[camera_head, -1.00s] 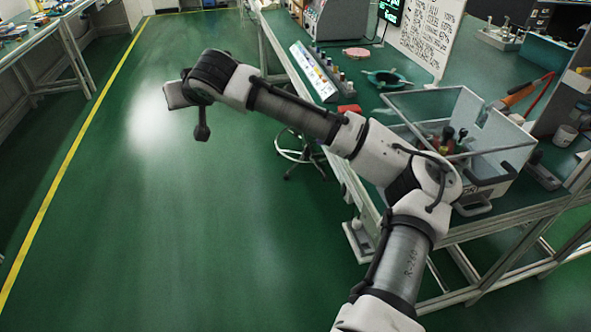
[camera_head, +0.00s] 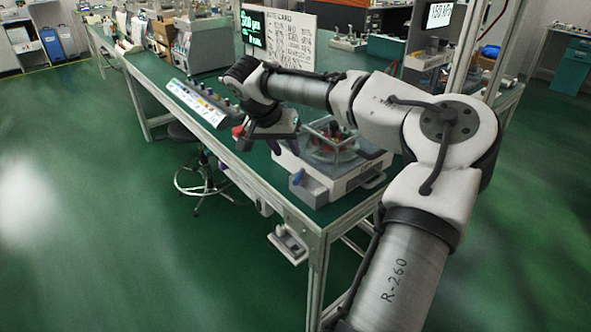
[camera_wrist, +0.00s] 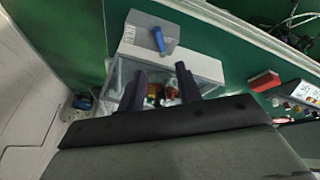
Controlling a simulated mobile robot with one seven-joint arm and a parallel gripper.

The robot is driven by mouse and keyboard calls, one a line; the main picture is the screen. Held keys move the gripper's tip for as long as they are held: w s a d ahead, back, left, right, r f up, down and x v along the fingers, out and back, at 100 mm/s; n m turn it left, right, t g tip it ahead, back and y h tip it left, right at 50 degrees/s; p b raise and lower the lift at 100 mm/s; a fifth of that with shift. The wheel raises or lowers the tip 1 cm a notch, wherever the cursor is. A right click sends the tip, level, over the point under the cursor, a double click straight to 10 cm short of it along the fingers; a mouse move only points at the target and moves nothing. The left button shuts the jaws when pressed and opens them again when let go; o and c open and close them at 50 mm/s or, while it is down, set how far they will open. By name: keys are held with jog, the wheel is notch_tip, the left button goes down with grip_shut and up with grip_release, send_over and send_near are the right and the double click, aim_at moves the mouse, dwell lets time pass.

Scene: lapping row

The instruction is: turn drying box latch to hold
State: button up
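The drying box (camera_head: 350,183) is a white case with a clear upper part, standing near the front corner of the green bench. A small blue lever (camera_head: 297,177), likely the latch, stands on the grey block at its left end. The lever also shows in the wrist view (camera_wrist: 158,38), on the grey block beyond my fingertips. My gripper (camera_wrist: 161,80) is open, its two dark fingers apart with nothing held between them. In the wrist view the fingers overlap the box and hide part of it. The lever is apart from both fingers.
A labelled control strip (camera_head: 200,103) and a red block (camera_head: 238,131) lie left of the box; the red block also shows in the wrist view (camera_wrist: 264,81). A whiteboard (camera_head: 290,42) stands behind. A stool (camera_head: 190,160) is by the bench; the floor in front is clear.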

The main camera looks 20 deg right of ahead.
aim_at(299, 174)
jog(key=x, duration=0.9)
jog(key=shift+w+f+p, duration=0.15)
jog(key=shift+f+p, duration=0.2)
jog(key=shift+p, duration=0.05)
grip_shut()
